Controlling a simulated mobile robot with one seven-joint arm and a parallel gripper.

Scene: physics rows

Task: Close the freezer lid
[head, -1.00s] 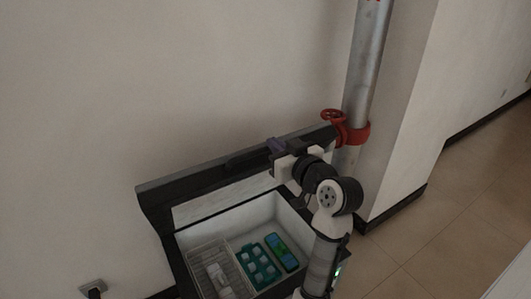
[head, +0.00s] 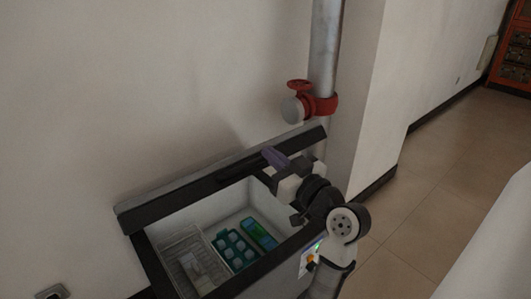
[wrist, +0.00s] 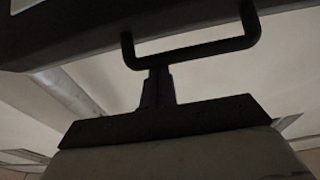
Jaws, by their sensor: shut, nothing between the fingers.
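The freezer (head: 147,262) stands open against the wall in the head view. Its dark-edged lid (head: 165,203) is hinged at the back and raised, tilted over the rear of the opening. My gripper (head: 273,157) is at the lid's right part, with its purple fingers shut and empty. In the wrist view, the dark bar handle (wrist: 205,50) of the lid crosses above my gripper (wrist: 156,72). The fingertips are close to the handle's lower bar; I cannot tell whether they touch it.
Inside the freezer are a wire basket (head: 190,259), a teal tray (head: 235,249) with pale pieces and a blue-green box (head: 260,235). A metal pipe (head: 325,45) with a red valve (head: 318,103) stands behind the right end. Open tiled floor (head: 415,215) lies to the right.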

